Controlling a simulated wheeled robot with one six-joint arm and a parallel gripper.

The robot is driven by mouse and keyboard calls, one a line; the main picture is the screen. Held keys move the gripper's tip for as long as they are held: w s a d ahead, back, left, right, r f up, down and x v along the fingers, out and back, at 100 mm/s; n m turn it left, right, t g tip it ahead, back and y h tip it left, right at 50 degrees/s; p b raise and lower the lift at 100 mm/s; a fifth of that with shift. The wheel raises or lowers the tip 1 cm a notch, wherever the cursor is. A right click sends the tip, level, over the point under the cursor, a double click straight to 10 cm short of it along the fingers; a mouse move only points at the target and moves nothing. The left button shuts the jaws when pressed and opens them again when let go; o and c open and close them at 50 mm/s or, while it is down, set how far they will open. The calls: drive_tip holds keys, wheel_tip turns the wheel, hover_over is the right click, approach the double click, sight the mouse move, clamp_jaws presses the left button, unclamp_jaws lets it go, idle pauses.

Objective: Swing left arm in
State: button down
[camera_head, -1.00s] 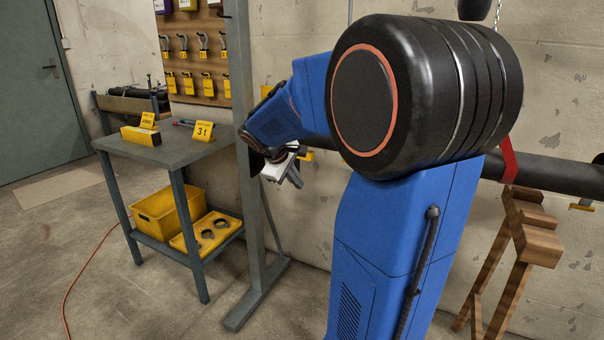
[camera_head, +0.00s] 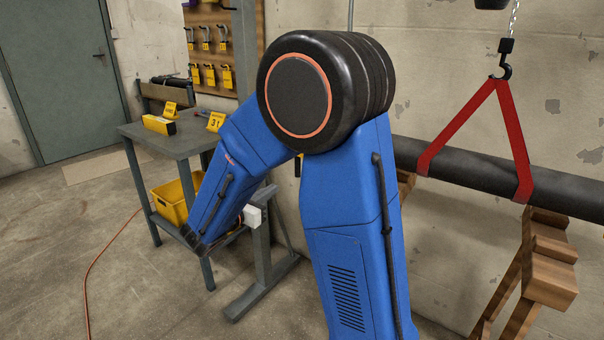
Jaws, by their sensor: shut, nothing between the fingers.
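I cannot identify a separate left swing arm with certainty. A dark pipe (camera_head: 475,172) runs along the wall at the right. A red sling (camera_head: 522,150) passes around it in two places and rises to a black hook (camera_head: 505,67) on a chain. My blue arm stands across the middle, its forearm bent down to the left. My gripper's fingers are hidden behind the forearm. Only a small white part shows beside the forearm, near the grey post (camera_head: 262,240). The part of the pipe behind my arm is hidden.
A grey workbench (camera_head: 165,142) with a yellow box (camera_head: 159,125) and yellow signs stands at the left. A yellow bin (camera_head: 170,203) sits on its lower shelf. A wooden stand (camera_head: 550,270) is beneath the pipe. An orange cable (camera_head: 90,268) lies on the open floor at left.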

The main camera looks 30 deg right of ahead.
drive_tip(key=w+d+n, duration=0.1)
drive_tip(key=w+d, duration=0.5)
drive_tip(key=d, duration=0.5)
drive_tip(key=shift+w+d+t, duration=0.25)
drive_tip(key=shift+t, duration=0.15)
drive_tip(key=shift+r, duration=0.1)
drive_tip(key=shift+w+d, duration=0.1)
drive_tip(key=shift+d, duration=0.8)
